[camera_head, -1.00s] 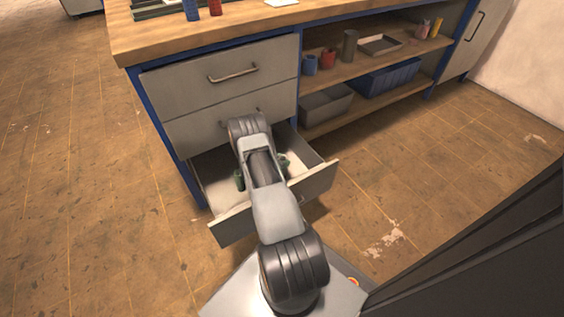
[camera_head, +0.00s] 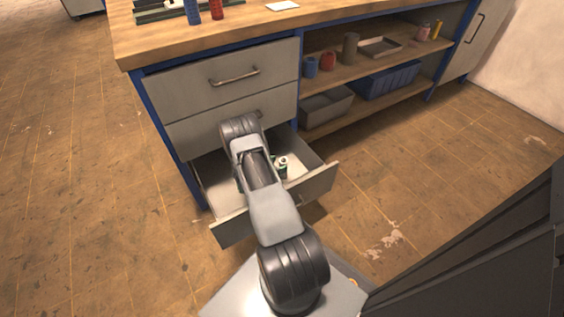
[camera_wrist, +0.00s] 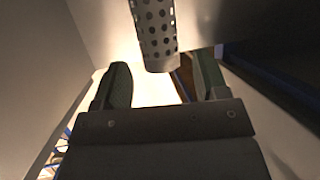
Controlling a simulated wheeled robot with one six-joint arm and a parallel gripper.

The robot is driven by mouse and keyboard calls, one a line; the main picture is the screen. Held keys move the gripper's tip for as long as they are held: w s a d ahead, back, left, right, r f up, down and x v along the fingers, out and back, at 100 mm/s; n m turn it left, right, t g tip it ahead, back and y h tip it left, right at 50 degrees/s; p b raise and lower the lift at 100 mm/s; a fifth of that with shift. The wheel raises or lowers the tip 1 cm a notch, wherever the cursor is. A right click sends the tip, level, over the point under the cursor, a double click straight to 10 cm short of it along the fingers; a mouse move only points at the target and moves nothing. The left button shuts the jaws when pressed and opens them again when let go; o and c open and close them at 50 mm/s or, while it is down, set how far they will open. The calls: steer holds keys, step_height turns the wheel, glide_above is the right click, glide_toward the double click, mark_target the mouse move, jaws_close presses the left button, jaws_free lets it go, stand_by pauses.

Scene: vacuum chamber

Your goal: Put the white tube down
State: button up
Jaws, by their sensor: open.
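The white tube (camera_wrist: 155,35) is pale and dotted with dark round holes. In the wrist view it stands out ahead of my gripper (camera_wrist: 162,80), its near end close to the gap between the green-padded fingers. The fingers are spread apart, and neither visibly touches the tube. In the head view my arm reaches into the open lower drawer (camera_head: 232,232) and hides most of my gripper. A small white piece (camera_head: 281,161) shows to the right of my arm inside the drawer; it looks like the tube's end.
Drawer walls rise close around my gripper. Closed drawers (camera_head: 222,75) are above. The worktop (camera_head: 245,27) carries a rack and red and blue cylinders. Open shelves on the right hold a grey bin (camera_head: 326,108), a blue crate (camera_head: 390,80) and several small containers.

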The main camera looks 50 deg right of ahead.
steer(key=p+v, duration=0.2)
steer(key=v, duration=0.7)
steer(key=w+a+r+n+t+y, duration=0.45)
steer(key=w+r+t, duration=0.25)
steer(key=w+r, duration=0.35)
steer(key=w+a+r+n+t+y, duration=0.25)
steer(key=a+r+n+y, duration=0.35)
steer(key=a+r, duration=0.65)
steer(key=s+a+r+n+g+y, duration=0.2)
steer(key=s+a+r+n+y, duration=0.4)
steer(key=s+a, duration=0.4)
steer(key=s+r+n+g+h, duration=0.2)
steer(key=s+r+g, duration=0.1)
steer(key=s, duration=1.2)
steer(key=shift+d+r+n, duration=0.15)
steer(key=shift+r+n, duration=0.1)
steer(key=shift+n, duration=0.1)
steer(key=shift+r+g+h, duration=0.1)
steer(key=shift+g+h, duration=0.15)
